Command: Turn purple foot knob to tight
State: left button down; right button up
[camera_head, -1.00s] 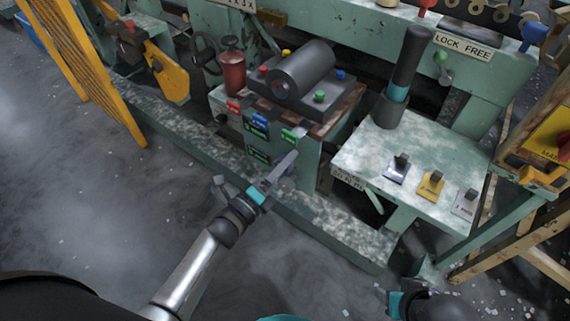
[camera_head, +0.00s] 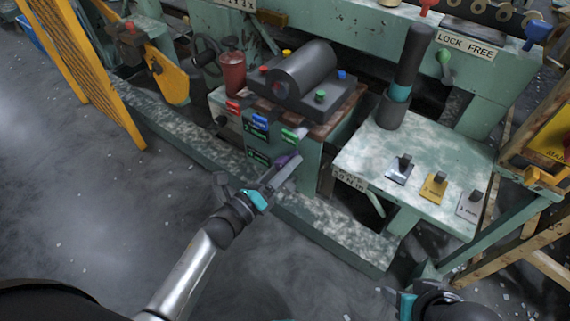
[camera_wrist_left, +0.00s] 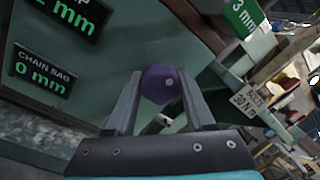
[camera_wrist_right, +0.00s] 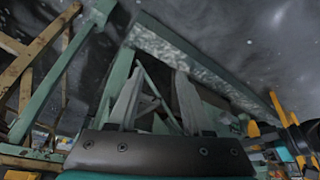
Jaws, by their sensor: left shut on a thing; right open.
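The purple foot knob (camera_wrist_left: 162,85) is a small round ball with a pale dot, low on the front of the green machine. In the left wrist view it sits between the two finger ends of my left gripper (camera_wrist_left: 160,92). My left gripper (camera_head: 286,168) is shut on it. In the head view only a bit of purple knob (camera_head: 287,159) shows at the fingertips. A green-lettered display (camera_wrist_left: 43,74) beside it reads "CHAIN SAG 0 mm"; another (camera_wrist_left: 75,14) reads "2 mm", its label cut off. My right gripper (camera_wrist_right: 155,95) is open and empty, low at the right.
A speckled green table (camera_head: 415,160) with several small levers stands right of the knob. A green base rail (camera_head: 330,228) runs along the floor below. A dark roller (camera_head: 302,75) sits above the machine front. The floor in front is clear.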

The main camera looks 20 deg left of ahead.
pick_arm(q)
jog(key=shift+c, duration=1.4)
grip_release()
pick_arm(e)
jog(key=shift+s, duration=0.1)
jog(key=shift+a, duration=0.1)
pick_arm(q)
jog(key=shift+s+a, duration=0.1)
jog(key=shift+s, duration=0.15)
jog(key=p+v, duration=0.3)
jog(key=v, duration=1.1)
jog(key=shift+s, duration=0.35)
pick_arm(e)
notch_tip(320, 180, down, 6)
jog(key=g, duration=0.1)
jog(key=shift+s, duration=0.15)
pick_arm(q)
jog(key=shift+a, duration=0.15)
pick_arm(e)
jog(key=shift+f, duration=0.1)
